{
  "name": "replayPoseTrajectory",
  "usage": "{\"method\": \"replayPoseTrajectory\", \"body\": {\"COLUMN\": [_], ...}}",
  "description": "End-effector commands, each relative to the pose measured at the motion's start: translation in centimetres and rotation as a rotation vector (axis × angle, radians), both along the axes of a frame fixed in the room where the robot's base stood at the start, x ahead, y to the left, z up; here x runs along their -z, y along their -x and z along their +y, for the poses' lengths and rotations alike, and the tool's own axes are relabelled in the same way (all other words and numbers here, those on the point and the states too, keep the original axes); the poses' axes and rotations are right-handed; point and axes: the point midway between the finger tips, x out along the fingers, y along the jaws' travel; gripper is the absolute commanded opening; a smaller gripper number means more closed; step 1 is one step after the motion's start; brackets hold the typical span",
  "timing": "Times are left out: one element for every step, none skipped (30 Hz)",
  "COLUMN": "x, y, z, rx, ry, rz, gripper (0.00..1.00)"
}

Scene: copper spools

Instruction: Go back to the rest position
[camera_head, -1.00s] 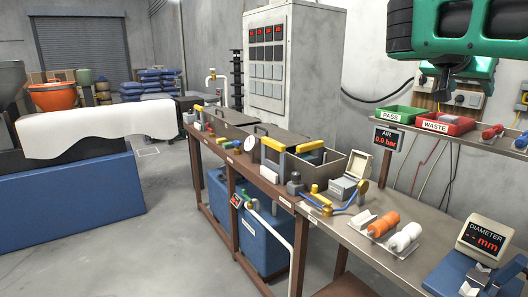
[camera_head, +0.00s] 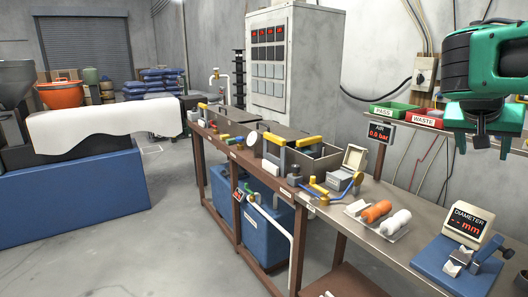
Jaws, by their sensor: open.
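My gripper (camera_head: 483,140) is green and black and hangs at the upper right. Its fingers point down and stand apart, with nothing seen between them. It is in the air above the right end of the long workbench (camera_head: 392,247), in front of the back shelf. It looks clear of the bench and the things on it.
The PASS tray (camera_head: 390,110) and WASTE tray (camera_head: 425,117) stand on the back shelf. Open floor (camera_head: 150,255) lies to the left.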

Motion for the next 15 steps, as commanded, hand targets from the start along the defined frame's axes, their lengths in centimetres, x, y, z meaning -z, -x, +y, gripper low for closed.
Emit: {"method": "replayPoseTrajectory", "body": {"x": [1.9,3.1,4.9,6.3,7.8,9.8,11.2,12.6,14.3,15.6,16.7,18.1,19.1,19.9,20.9], "y": [1.5,2.4,3.7,4.8,6.0,7.7,9.0,10.3,12.1,13.3,14.6,16.2,17.3,18.4,19.6], "z": [0.0,0.2,0.5,0.8,1.2,1.8,2.3,3.0,3.8,4.5,5.3,6.3,7.1,7.8,8.7], "rx": [-0.010,-0.018,-0.031,-0.042,-0.055,-0.073,-0.087,-0.101,-0.119,-0.133,-0.147,-0.167,-0.181,-0.194,-0.212], "ry": [-0.033,-0.058,-0.095,-0.126,-0.159,-0.205,-0.241,-0.276,-0.324,-0.360,-0.395,-0.440,-0.472,-0.503,-0.538], "rz": [0.040,0.066,0.105,0.135,0.166,0.209,0.240,0.271,0.310,0.337,0.364,0.395,0.419,0.439,0.463], "gripper": [0.54,0.54,0.54,0.54,0.54,0.54,0.54,0.54,0.54,0.54,0.54,0.54,0.54,0.54,0.54]}}
